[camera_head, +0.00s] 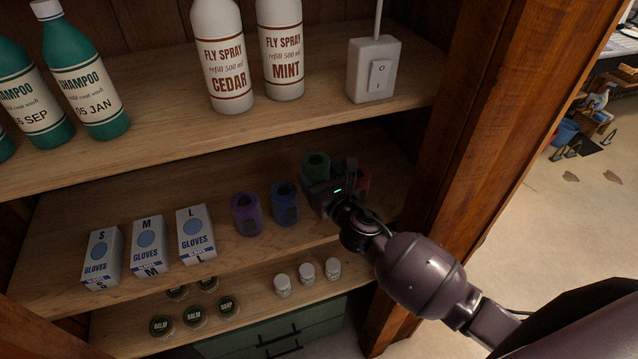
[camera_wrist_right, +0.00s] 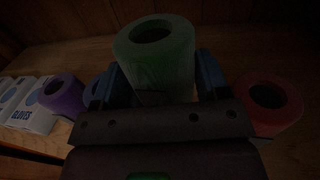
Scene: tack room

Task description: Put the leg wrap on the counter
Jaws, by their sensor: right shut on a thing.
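Leg wraps stand as upright rolls on the middle shelf: a purple one (camera_head: 246,214), a blue one (camera_head: 285,204) and a red one (camera_head: 363,181). My right gripper (camera_head: 322,186) is shut on the green leg wrap (camera_head: 316,164), between the blue and red ones. In the right wrist view the green wrap (camera_wrist_right: 155,60) sits upright between the two fingers, with the red wrap (camera_wrist_right: 268,104) to the right and the purple wrap (camera_wrist_right: 63,94) to the left. I cannot tell whether the green wrap touches the shelf. My left gripper is not in view.
Glove boxes (camera_head: 149,246) stand left on the same shelf (camera_head: 90,195). The upper shelf (camera_head: 180,125) holds shampoo, fly spray bottles (camera_head: 222,55) and a switch box (camera_head: 373,70). Small jars and tins stand below. A wooden post (camera_head: 490,130) bounds the shelves at right, with open floor beyond.

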